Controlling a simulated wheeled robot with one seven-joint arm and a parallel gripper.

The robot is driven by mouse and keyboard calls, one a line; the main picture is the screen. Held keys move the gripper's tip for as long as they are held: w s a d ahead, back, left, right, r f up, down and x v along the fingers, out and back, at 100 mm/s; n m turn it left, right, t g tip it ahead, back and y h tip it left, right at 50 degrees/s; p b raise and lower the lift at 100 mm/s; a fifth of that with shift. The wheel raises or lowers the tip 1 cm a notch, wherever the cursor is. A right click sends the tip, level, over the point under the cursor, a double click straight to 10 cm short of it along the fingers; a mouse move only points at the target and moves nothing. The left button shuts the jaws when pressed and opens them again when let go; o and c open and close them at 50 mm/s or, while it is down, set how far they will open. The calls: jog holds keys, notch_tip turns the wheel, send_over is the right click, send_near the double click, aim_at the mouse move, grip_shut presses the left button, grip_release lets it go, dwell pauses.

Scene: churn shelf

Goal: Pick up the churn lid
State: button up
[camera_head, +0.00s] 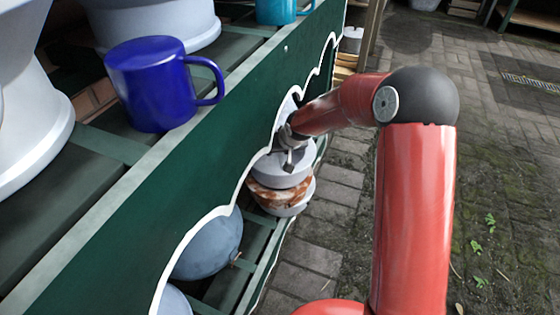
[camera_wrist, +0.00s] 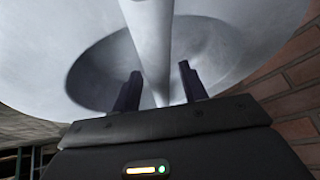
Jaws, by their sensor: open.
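My gripper (camera_wrist: 158,80) is open, with one dark finger on each side of the bar. Whether the fingers touch the bar cannot be told. In the head view my gripper (camera_head: 290,152) is at the lid, partly hidden by my wrist.
The green shelf (camera_head: 215,130) with a white scalloped edge runs along the left. A blue mug (camera_head: 150,85) stands on its upper board, and a blue-grey round vessel (camera_head: 212,245) sits lower. Brick paving (camera_head: 320,205) lies open to the right.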

jog(key=shift+w+a+f, duration=0.1)
jog(key=shift+w+f, duration=0.05)
jog(key=shift+f, duration=0.15)
jog(key=shift+c, duration=0.4)
grip_shut()
jog(key=shift+r, duration=0.25)
